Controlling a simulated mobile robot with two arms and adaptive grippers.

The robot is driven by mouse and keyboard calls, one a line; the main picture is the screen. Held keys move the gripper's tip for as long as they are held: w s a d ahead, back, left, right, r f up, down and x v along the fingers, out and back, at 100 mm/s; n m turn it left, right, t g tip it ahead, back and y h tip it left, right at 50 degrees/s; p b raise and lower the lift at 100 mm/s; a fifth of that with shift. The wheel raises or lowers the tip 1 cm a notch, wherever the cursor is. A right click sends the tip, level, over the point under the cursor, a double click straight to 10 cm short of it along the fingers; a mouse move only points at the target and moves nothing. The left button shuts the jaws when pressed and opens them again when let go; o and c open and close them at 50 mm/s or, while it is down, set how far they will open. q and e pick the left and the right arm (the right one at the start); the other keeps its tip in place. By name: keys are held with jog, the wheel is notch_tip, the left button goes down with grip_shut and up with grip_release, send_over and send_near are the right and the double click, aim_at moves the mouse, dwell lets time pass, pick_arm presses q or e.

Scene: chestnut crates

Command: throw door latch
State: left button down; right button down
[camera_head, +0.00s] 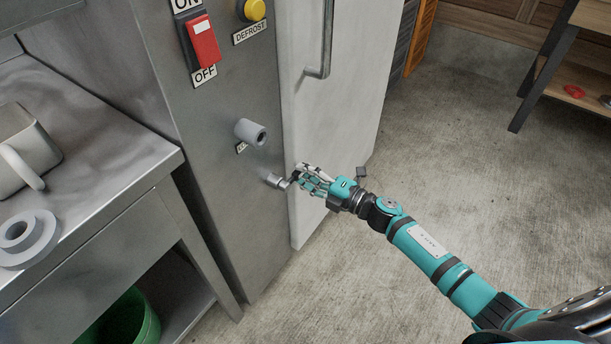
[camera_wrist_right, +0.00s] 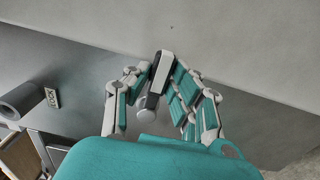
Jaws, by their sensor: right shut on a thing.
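The door latch (camera_head: 276,181) is a small grey metal lever on the steel panel, beside the edge of the pale door (camera_head: 330,110). My right gripper (camera_head: 299,178) is at the latch and shut on its outer end. In the right wrist view the latch (camera_wrist_right: 150,108) shows as a round grey end and a dark stem between the fingers of my right gripper (camera_wrist_right: 163,88). The fingers hide part of the lever. My left gripper is in neither view.
A grey cylindrical knob (camera_head: 251,132) sticks out above the latch; a small label beside it reads LOCK (camera_wrist_right: 52,98). A red ON/OFF switch (camera_head: 203,42) and yellow DEFROST button (camera_head: 253,10) are higher up. A steel counter (camera_head: 105,165) stands left.

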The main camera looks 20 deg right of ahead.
jog(key=c, duration=1.2)
grip_release()
jog(key=shift+o, duration=0.2)
jog(key=v, duration=1.2)
